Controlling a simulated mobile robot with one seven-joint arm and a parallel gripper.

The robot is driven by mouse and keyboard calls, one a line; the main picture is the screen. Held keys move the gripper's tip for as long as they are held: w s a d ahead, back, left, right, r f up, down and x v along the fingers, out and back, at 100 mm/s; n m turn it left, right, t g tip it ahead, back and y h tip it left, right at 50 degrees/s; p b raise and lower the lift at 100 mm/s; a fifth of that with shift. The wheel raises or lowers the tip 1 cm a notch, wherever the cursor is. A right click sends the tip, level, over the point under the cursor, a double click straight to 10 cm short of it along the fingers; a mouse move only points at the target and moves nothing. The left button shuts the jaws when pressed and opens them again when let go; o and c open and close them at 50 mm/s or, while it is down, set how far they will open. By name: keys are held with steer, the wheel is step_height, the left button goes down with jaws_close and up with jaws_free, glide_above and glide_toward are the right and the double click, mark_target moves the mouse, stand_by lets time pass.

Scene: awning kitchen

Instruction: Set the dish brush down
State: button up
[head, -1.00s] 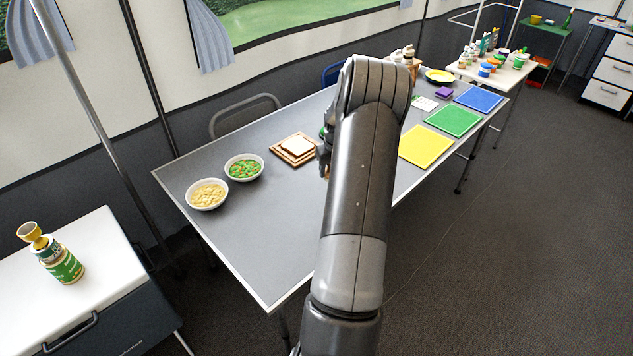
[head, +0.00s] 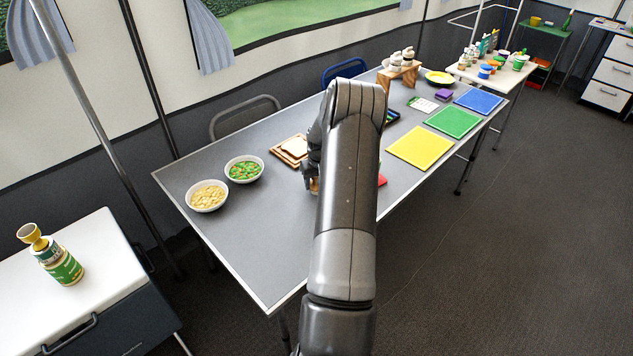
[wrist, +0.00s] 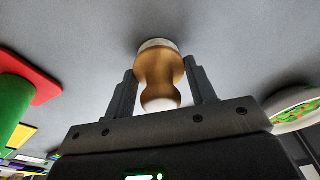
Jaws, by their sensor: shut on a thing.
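The dish brush (wrist: 160,70) has a tan, knob-shaped wooden body with pale parts at both ends. In the wrist view it sits between the two fingers of my gripper (wrist: 163,82), which is shut on it. In the head view the brush (head: 314,186) shows only as a small tan patch under my gripper (head: 312,175), partly hidden by my arm. It is low over the grey table (head: 255,235), right of the bowls. I cannot tell whether it touches the tabletop.
A bowl of green and orange pieces (head: 244,169), a bowl of pale pieces (head: 207,195) and a board with bread (head: 289,150) lie to the left. A red item (head: 382,181) and a yellow mat (head: 420,148) lie to the right. The table's front left is clear.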

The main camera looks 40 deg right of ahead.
steer(key=shift+f, duration=0.15)
steer(key=o, duration=1)
steer(key=shift+c, duration=0.2)
